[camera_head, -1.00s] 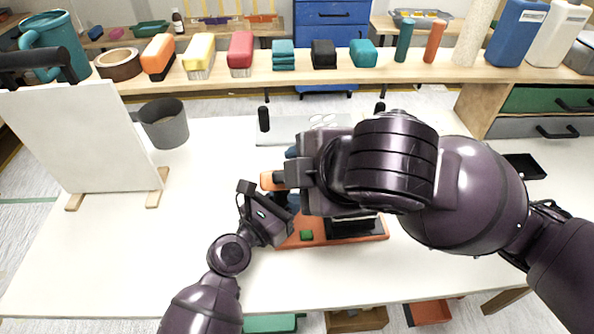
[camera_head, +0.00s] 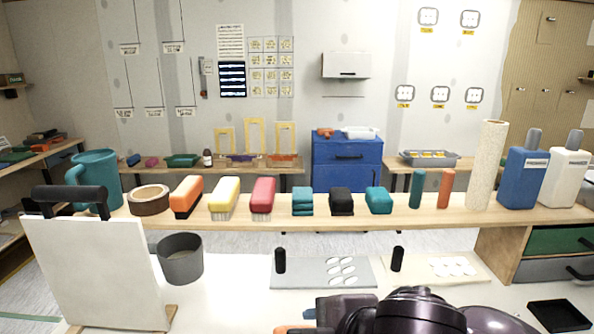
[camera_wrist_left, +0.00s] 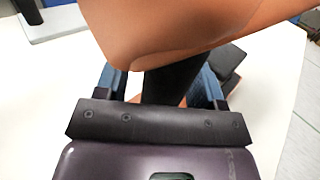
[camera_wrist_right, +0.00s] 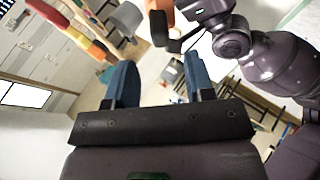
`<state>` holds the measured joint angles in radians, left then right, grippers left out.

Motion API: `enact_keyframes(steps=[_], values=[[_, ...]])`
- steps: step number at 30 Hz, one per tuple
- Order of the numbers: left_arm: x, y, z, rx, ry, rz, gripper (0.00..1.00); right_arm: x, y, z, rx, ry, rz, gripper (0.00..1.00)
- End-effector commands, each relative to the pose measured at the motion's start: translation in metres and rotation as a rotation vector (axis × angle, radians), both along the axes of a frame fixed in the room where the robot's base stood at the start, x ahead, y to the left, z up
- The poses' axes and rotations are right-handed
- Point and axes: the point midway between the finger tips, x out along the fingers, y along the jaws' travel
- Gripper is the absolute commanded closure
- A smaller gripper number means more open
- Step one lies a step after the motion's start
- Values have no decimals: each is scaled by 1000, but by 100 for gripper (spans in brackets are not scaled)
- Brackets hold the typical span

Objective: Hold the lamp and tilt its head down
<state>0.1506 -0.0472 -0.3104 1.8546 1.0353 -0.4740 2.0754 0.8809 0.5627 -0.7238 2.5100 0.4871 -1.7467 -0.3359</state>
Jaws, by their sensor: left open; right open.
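In the left wrist view the lamp's smooth orange part (camera_wrist_left: 190,35) fills the top. A black post (camera_wrist_left: 170,85) below it stands between the blue fingers of my left gripper (camera_wrist_left: 160,85), which is open around it. I cannot tell whether the fingers touch the post. In the head view only a sliver of orange (camera_head: 294,329) shows at the bottom edge, next to my right arm. My right gripper (camera_wrist_right: 160,80) is open in the right wrist view. A black part with orange edges (camera_wrist_right: 160,25), probably of the lamp, shows beyond its fingertips. The rest of the lamp is hidden.
A white board (camera_head: 95,270) stands on the table at left, beside a grey cup (camera_head: 181,259). A wooden shelf (camera_head: 400,213) with brushes, sponges and bottles runs across behind. A black tray (camera_head: 560,315) is at right.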

Motion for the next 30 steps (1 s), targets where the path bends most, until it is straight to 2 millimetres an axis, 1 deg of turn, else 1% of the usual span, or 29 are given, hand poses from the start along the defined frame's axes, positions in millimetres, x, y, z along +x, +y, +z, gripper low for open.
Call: enact_keyframes(steps=[5, 12, 18, 24, 30], values=[[-15, 15, -1, 1, 1, 2, 37, 0, 0, 0, 0, 0, 0, 51], [-49, 46, -1, 3, 2, 0, 37, 0, 0, 0, 0, 0, 0, 51], [-73, 68, -1, 3, 1, 0, 37, 0, 0, 0, 0, 0, 0, 51], [-84, 79, -1, 1, 1, 0, 37, 0, 0, 0, 0, 0, 0, 51], [-87, 81, 0, 1, 1, 0, 37, 0, 0, 0, 0, 0, 0, 51]])
